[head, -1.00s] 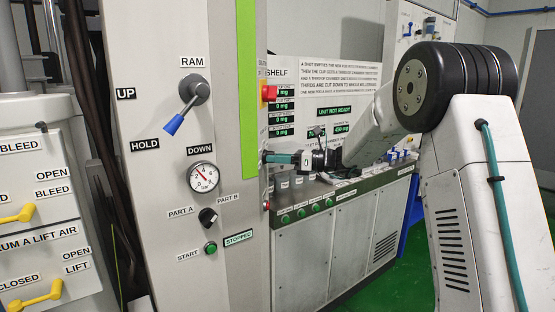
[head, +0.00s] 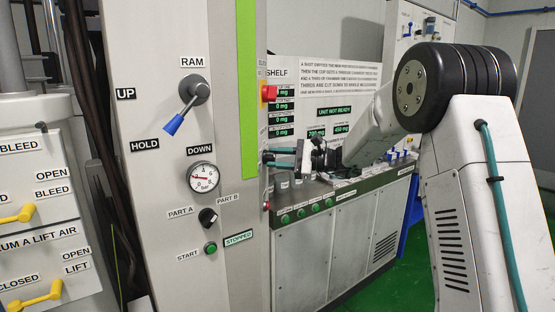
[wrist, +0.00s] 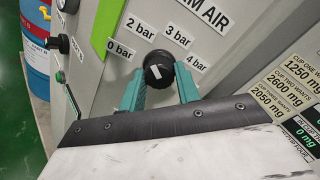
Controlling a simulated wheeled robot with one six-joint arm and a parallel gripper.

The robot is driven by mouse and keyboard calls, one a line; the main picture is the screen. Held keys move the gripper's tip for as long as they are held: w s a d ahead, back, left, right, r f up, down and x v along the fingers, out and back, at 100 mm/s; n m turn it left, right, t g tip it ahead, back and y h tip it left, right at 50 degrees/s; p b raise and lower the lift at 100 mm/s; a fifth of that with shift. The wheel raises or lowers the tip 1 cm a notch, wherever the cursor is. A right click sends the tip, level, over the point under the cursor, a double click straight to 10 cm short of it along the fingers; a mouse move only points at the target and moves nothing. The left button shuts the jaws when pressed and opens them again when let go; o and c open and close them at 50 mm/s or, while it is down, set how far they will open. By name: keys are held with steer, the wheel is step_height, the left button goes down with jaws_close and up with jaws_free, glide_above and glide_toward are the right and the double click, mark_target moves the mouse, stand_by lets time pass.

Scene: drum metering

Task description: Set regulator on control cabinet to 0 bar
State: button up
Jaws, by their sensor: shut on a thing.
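The regulator is a round black knob (wrist: 159,70) with a white mark, on the grey cabinet face in the wrist view. Labels 0 bar (wrist: 120,48), 2 bar, 3 bar and 4 bar (wrist: 196,62) arc around it. The white mark lies on the lower left of the knob; I cannot tell exactly which label it lines up with. My gripper (wrist: 160,88) is shut on the knob, one teal finger on each side. In the head view my gripper (head: 268,158) reaches the cabinet's right side, and the knob is hidden. The gauge (head: 202,177) needle points left, low on the scale.
The cabinet front (head: 150,240) carries a ram lever (head: 184,106), a part selector (head: 208,217) and a green start button (head: 210,248). A red button (head: 269,92) sits above my gripper. A bench (head: 335,225) with green buttons stands close below my wrist.

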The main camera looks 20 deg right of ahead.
steer(key=shift+n, duration=4.5)
steer(key=o, duration=1)
steer(key=shift+c, duration=0.2)
steer(key=v, duration=0.7)
steer(key=shift+s+d, duration=0.15)
steer(key=shift+d, duration=0.25)
